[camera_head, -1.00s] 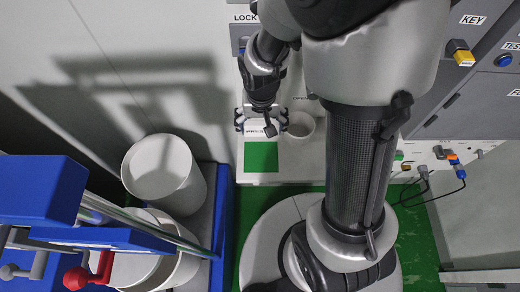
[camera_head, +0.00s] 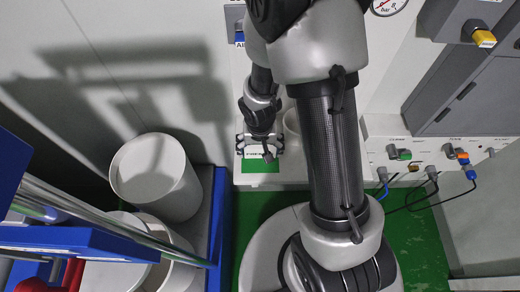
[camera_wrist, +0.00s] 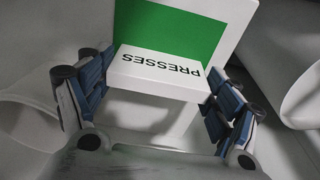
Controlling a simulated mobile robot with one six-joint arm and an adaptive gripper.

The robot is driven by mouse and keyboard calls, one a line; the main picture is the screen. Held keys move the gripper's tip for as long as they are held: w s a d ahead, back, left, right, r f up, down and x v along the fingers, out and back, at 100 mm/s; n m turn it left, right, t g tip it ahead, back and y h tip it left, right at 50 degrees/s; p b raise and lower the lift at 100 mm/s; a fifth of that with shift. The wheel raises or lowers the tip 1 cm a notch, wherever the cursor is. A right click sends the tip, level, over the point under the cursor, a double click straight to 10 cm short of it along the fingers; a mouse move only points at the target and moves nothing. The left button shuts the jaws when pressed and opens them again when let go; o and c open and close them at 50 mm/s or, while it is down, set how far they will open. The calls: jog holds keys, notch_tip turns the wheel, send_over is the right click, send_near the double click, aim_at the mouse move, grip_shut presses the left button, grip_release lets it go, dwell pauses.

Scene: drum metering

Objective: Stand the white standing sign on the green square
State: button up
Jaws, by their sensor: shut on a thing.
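The white standing sign (camera_wrist: 160,72), with "PRESSES" printed on its face, sits between the fingers of my gripper (camera_wrist: 158,115) in the wrist view. My gripper is shut on the sign, with blue pads on both sides of it. In the head view my gripper (camera_head: 260,147) holds the sign (camera_head: 262,155) over or at the green square (camera_head: 262,167), whose front part shows below it. In the wrist view the green square (camera_wrist: 180,28) lies beyond the sign's edge. I cannot tell whether the sign's base touches the surface.
A white container (camera_head: 293,125) stands right of my gripper, partly behind my arm. White drums (camera_head: 158,175) stand on a blue-edged platform at the left. A panel with knobs and cables (camera_head: 430,155) is at the right. Green floor (camera_head: 410,235) is clear at the lower right.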

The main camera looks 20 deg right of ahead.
jog(key=shift+r, duration=0.1)
jog(key=o, duration=1)
jog(key=s+r+n+t+p, duration=0.1)
jog(key=s+r+p, duration=0.15)
jog(key=r, duration=1.05)
jog(key=s+r+t+p, duration=0.15)
jog(key=r+p, duration=0.25)
jog(key=r, duration=0.9)
jog(key=s+r+n, duration=0.2)
jog(key=s+r, duration=0.7)
jog(key=s, duration=0.2)
jog(key=shift+s+r+n+t, duration=0.15)
jog(key=shift+r+n+t, duration=0.15)
jog(key=shift+t, duration=0.05)
